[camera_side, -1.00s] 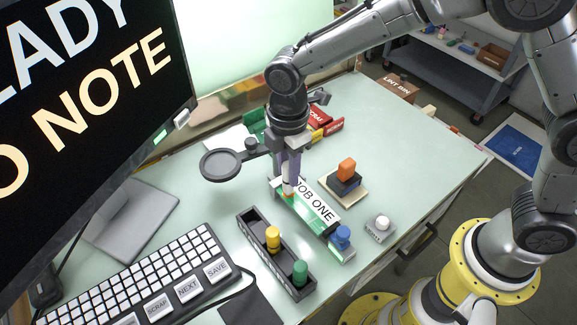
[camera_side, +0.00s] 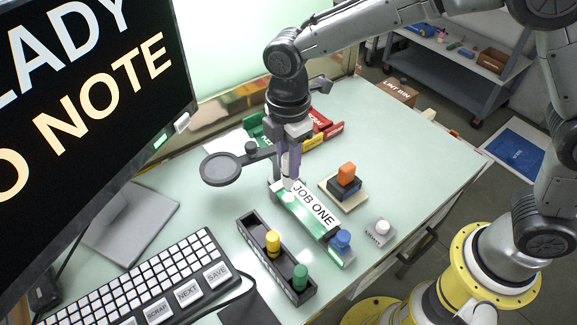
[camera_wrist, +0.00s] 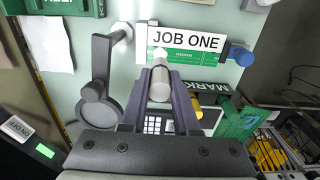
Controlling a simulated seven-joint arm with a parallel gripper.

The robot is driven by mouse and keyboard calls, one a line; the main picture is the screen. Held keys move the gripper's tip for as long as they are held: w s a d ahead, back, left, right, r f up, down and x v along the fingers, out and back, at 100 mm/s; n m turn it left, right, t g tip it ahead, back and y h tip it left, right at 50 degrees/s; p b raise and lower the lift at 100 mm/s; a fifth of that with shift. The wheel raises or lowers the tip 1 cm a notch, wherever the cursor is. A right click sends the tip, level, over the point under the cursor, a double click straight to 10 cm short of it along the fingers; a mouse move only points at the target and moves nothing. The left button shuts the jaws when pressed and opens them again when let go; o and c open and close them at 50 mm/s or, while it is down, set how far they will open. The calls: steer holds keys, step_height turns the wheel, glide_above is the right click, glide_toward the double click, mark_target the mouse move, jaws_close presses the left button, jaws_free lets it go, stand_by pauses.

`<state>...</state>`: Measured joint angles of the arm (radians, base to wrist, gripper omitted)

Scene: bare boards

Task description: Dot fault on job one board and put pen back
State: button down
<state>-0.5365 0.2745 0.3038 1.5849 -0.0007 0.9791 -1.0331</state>
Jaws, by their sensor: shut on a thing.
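My gripper (camera_side: 289,178) is shut on a pale pen (camera_wrist: 160,86), held upright between its fingers. It is over the far left end of the job one board. The board (camera_side: 297,214) is green with a white JOB ONE label (camera_side: 314,204); it also shows in the wrist view (camera_wrist: 180,54). The pen's tip is not clear, so I cannot tell whether it touches the board, and no dot can be made out. The black pen tray (camera_side: 250,229) lies in front, with a yellow pen (camera_side: 273,240) and a green pen (camera_side: 300,275) standing in it.
A blue knob (camera_side: 342,239) sits at the board's near end. A round magnifier (camera_side: 221,168) stands left of my gripper. A stamp with an orange handle (camera_side: 347,173) and a white button (camera_side: 382,227) are to the right. The keyboard (camera_side: 150,275) and monitor fill the left.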

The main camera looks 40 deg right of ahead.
steer(key=shift+r, duration=1.75)
steer(key=s+r, duration=0.2)
steer(key=s, duration=0.8)
steer(key=shift+w+a+f, duration=1.6)
steer(key=shift+w+f, duration=0.05)
steer(key=shift+f, duration=0.45)
steer(key=shift+w+a+f, duration=1.6)
steer(key=shift+w+f, duration=0.05)
steer(key=shift+f, duration=0.4)
steer(key=shift+w+a+f, duration=1.6)
steer(key=shift+w+f, duration=0.05)
steer(key=shift+f, duration=0.45)
steer(key=shift+f, duration=0.1)
